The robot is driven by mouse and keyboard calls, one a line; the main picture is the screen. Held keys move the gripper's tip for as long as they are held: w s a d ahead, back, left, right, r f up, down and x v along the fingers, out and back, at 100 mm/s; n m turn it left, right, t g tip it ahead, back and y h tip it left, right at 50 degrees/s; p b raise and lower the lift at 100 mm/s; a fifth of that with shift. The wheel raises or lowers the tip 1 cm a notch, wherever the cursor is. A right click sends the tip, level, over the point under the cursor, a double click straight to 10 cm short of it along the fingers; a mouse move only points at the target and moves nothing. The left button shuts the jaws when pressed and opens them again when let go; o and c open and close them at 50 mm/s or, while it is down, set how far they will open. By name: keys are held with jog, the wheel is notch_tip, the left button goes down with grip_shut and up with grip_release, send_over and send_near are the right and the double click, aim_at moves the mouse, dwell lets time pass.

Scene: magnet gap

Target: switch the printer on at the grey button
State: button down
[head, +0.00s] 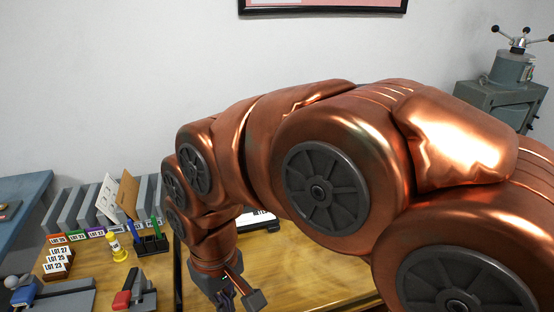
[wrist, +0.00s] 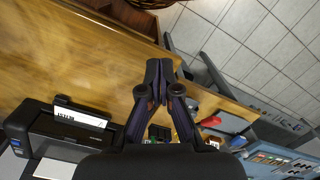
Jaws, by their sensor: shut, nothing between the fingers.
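In the wrist view a black printer (wrist: 45,122) stands at the lower left on the wooden table, with a white printed label sheet (wrist: 80,116) at its top. In the head view only a piece of what looks like the printer, with a white label (head: 258,217), shows behind my copper arm. I cannot make out the grey button in either view. My gripper (wrist: 159,68) is shut and empty, over the table, to the right of the printer in the wrist view. In the head view my gripper (head: 228,302) hangs low at the bottom edge, partly cut off.
The wooden table (head: 310,272) has clear room right of my gripper. At its left are grey file dividers (head: 75,207), a yellow bottle (head: 117,248), a black pen holder (head: 152,245) and a red-handled tool (head: 122,301). A tiled floor (wrist: 235,45) lies beyond the table edge.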

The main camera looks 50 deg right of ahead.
jog(key=w+r+t+y, duration=0.15)
jog(key=w+r, duration=0.25)
jog(key=w, duration=1)
jog(key=w+d+r+m+t+b, duration=0.1)
jog(key=w+d+r+m+t, duration=0.15)
jog(key=w+d, duration=0.65)
jog(key=w+d+r+m+t+b, duration=0.1)
jog(key=w+d+m+t, duration=0.3)
jog(key=w, duration=0.8)
jog(key=w+d+f+m+t+h, duration=0.1)
jog(key=w+d, duration=0.2)
jog(key=d, duration=0.6)
jog(key=w+d+f+m+h, duration=0.1)
jog(key=w+d+m, duration=0.15)
jog(key=d, duration=0.75)
jog(key=s+d+f+m+h, duration=0.2)
jog(key=d, duration=0.8)
jog(key=s+d+f+m+h+b, duration=0.1)
jog(key=s+d+f, duration=0.1)
jog(key=d, duration=0.9)
jog(key=shift+d+f+m+h, duration=0.15)
jog(key=shift+f+m+h, duration=0.25)
jog(key=shift+f, duration=0.25)
